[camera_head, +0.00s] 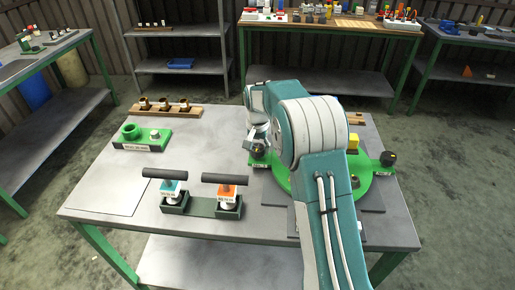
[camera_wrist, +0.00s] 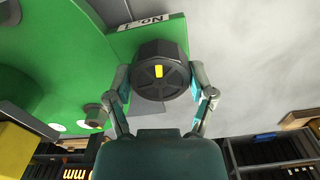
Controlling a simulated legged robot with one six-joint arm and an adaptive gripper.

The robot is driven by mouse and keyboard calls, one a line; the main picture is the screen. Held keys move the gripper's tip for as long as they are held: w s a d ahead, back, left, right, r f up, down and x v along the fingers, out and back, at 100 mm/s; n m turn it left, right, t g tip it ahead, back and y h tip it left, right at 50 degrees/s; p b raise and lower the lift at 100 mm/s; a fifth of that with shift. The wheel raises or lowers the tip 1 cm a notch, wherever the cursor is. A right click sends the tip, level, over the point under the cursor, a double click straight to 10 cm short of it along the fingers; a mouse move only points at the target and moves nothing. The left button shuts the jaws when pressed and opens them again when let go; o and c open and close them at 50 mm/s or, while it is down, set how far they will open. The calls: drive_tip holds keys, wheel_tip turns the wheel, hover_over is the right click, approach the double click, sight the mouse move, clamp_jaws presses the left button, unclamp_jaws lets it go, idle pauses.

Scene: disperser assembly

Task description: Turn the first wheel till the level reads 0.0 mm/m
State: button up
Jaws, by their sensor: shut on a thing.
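The first wheel (camera_wrist: 158,50) is a dark, many-sided knob with a small yellow mark, beside a "No. 1" label in the wrist view. It sits on a lobe of the green disperser plate (camera_wrist: 60,45). My gripper (camera_wrist: 161,76) is shut on this wheel, one finger on each side. In the head view the wheel (camera_head: 258,151) shows at the left lobe of the plate (camera_head: 373,185), under my gripper. A yellow block (camera_head: 352,142) stands on the plate, partly behind my arm. No level reading is legible in either view.
A second dark wheel (camera_head: 389,158) is on the plate's right lobe. A dark holder (camera_head: 202,207) with two black-handled tools stands left of my arm. A green block (camera_head: 142,139) and a wooden rack (camera_head: 167,110) are at the back left. The table's front left is clear.

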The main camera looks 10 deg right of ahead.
sight(257, 147)
drive_tip(key=m, duration=0.4)
drive_tip(key=shift+f+m, duration=0.1)
drive_tip(key=shift+m, duration=0.2)
idle(0.3)
drive_tip(key=o, duration=1.1)
drive_tip(key=shift+a, duration=0.1)
wheel_tip(257, 147, up, 12)
drive_tip(key=shift+w, duration=0.1)
